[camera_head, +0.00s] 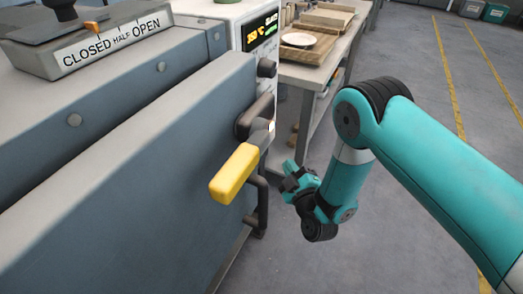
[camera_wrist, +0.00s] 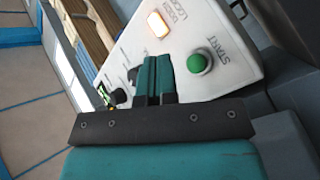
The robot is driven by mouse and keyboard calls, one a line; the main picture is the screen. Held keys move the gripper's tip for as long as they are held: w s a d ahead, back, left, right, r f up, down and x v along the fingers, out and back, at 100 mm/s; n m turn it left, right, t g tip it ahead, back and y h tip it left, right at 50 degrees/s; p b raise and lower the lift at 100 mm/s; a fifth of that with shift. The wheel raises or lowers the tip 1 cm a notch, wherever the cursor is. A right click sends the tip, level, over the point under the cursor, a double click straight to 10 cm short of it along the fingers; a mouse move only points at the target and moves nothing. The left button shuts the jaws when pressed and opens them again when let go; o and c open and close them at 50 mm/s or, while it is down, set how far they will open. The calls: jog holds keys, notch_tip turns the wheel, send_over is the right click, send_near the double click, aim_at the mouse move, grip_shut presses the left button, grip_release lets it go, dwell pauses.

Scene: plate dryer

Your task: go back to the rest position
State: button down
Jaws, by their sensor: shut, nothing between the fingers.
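My gripper (camera_head: 290,176) hangs in free air to the right of the dryer's yellow door handle (camera_head: 236,174), apart from it, with the arm bent down from the right. In the wrist view my gripper's two teal fingers (camera_wrist: 156,76) lie together, shut and empty. Ahead of them is a white panel (camera_wrist: 193,20) with a green START button (camera_wrist: 196,63) and a lit amber lamp (camera_wrist: 157,24). I cannot tell the distance from the fingers to the panel.
The grey dryer (camera_head: 130,150) fills the left side, with a CLOSED/HALF/OPEN scale (camera_head: 112,45) on top. Behind it, a workbench (camera_head: 330,62) holds a plate (camera_head: 298,39) on a wooden board. Open floor (camera_head: 410,60) lies to the right.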

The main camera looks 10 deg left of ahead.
notch_tip(320, 180, up, 20)
jog(key=a+m+g+y+p, duration=0.2)
jog(key=m+g+p, duration=0.1)
jog(key=g, duration=0.5)
jog(key=s+d+r+m+g+h, duration=0.1)
jog(key=s+d+r+g, duration=0.2)
jog(key=s, duration=0.6)
jog(key=s+d+r+m+g+h+p, duration=0.1)
jog(key=s+d+r+m+g+h, duration=0.1)
jog(key=s+d+r, duration=0.4)
jog(key=s+d+r+m+g+h+p, duration=0.1)
jog(key=s+d+r+g, duration=0.3)
jog(key=s, duration=0.8)
jog(key=shift+d+r+m+h, duration=0.35)
jog(key=shift+d+h, duration=0.35)
jog(key=shift+d, duration=0.3)
